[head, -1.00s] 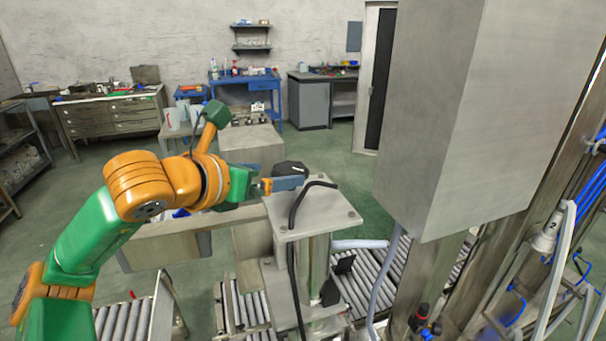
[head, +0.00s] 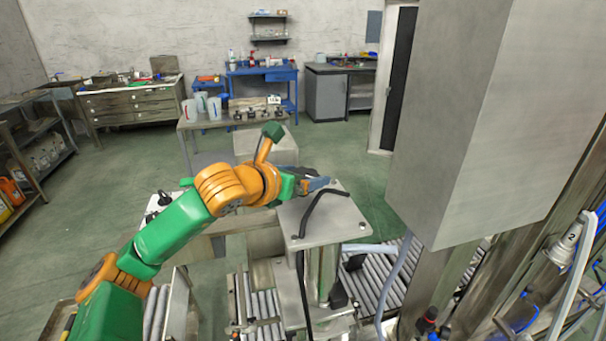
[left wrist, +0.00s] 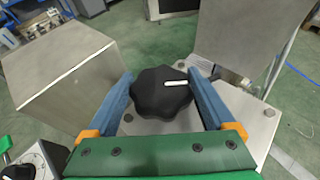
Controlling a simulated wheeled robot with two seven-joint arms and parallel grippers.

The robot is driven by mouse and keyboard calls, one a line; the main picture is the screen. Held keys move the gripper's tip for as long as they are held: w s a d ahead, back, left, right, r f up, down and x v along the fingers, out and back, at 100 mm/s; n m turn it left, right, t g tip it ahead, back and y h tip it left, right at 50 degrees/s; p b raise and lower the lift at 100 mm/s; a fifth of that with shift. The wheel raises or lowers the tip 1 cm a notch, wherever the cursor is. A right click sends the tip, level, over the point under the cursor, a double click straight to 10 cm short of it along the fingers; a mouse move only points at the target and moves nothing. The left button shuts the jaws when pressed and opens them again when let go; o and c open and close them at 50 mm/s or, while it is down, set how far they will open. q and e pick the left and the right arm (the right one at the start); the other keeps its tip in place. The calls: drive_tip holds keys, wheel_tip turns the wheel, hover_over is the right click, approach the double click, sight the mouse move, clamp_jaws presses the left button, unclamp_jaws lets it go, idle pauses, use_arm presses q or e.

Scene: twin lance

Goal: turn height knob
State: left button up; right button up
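The height knob is black and lobed with a white mark on its top; it shows in the left wrist view (left wrist: 160,95) above a grey metal plate (left wrist: 140,126). In the head view the knob (head: 303,171) is mostly hidden behind my left gripper (head: 318,185), at the far left corner of the plate (head: 345,221). In the left wrist view the left gripper's two blue fingers (left wrist: 160,78) are apart, one on each side of the knob. I cannot tell whether they touch it. My right gripper is in neither view.
A black cable (head: 318,206) lies across the plate. A large grey box (head: 480,120) hangs to the right. Roller conveyors (head: 375,280) run below. A smaller grey box (left wrist: 72,75) stands left of the knob. Blue hoses and a white pipe are at far right.

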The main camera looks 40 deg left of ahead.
use_arm(q)
drive_tip(key=shift+f+m+h+b, duration=0.15)
drive_tip(key=shift+m+h+b, duration=0.4)
drive_tip(key=shift+b, duration=0.25)
drive_tip(key=shift+c, duration=0.2)
drive_tip(key=shift+m+h+b, duration=0.35)
drive_tip(key=shift+m+h, duration=0.3)
drive_tip(key=shift+h, duration=0.2)
drive_tip(key=shift+r+m+g+h, duration=0.3)
drive_tip(key=shift+m+h, duration=0.6)
drive_tip(key=shift+h, duration=0.2)
drive_tip(key=shift+m+g+h+p, duration=0.3)
drive_tip(key=shift+m+h+p, duration=0.3)
drive_tip(key=shift+m+h, duration=0.2)
